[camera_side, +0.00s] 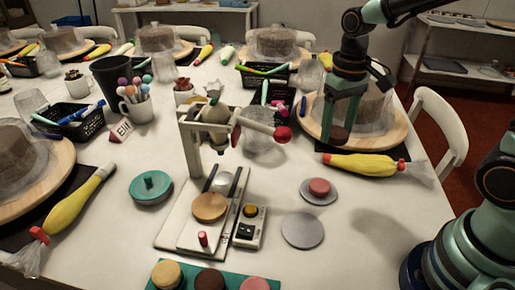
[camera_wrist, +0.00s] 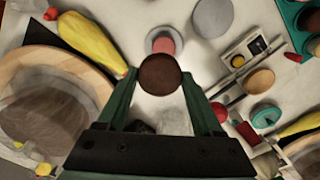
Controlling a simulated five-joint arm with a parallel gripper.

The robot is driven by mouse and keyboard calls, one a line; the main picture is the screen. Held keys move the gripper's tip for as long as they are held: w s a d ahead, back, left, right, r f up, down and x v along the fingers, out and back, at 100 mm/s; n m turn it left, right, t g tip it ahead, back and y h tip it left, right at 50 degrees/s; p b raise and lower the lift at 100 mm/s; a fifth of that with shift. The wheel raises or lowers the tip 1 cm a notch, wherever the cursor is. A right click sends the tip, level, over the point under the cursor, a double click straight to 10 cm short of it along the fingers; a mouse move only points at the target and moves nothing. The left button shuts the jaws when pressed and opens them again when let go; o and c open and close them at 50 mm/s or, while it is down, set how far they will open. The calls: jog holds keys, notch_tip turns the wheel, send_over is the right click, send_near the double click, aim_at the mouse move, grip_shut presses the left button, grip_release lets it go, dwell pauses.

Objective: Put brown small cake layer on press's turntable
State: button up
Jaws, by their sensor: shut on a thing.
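My gripper (camera_side: 337,128) is raised at the right of the table, shut on a small dark brown cake layer (camera_side: 338,137). In the wrist view the brown layer (camera_wrist: 160,75) sits between the two green fingertips. The press (camera_side: 192,150) has a cream frame, a pale green head and a red-knobbed lever, left of my gripper and apart from it. A tan round disc (camera_side: 209,208) lies on the press's base in front of the head; I cannot tell if it is a bare turntable or bears a layer. It also shows in the wrist view (camera_wrist: 260,81).
A grey disc bearing a pink layer (camera_side: 319,187) and an empty grey disc (camera_side: 302,231) lie right of the press. A teal tray (camera_side: 187,286) holds several layers in front. A yellow piping bag (camera_side: 362,165) and a covered cake are near my gripper.

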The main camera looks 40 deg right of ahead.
jog(key=shift+d+r+n, duration=0.3)
jog(key=shift+d+n, duration=0.1)
jog(key=shift+n, duration=0.2)
jog(key=shift+a+n, duration=0.25)
jog(key=shift+n, duration=0.05)
jog(key=s+a+r+n, duration=0.1)
jog(key=s+a+n, duration=0.1)
jog(key=a+n, duration=0.85)
jog(key=r+n, duration=0.1)
jog(key=n, duration=0.3)
send_over(275, 258)
notch_tip(275, 258, down, 20)
jog(key=shift+r, duration=0.2)
jog(key=shift+f, duration=0.1)
jog(key=o, duration=0.9)
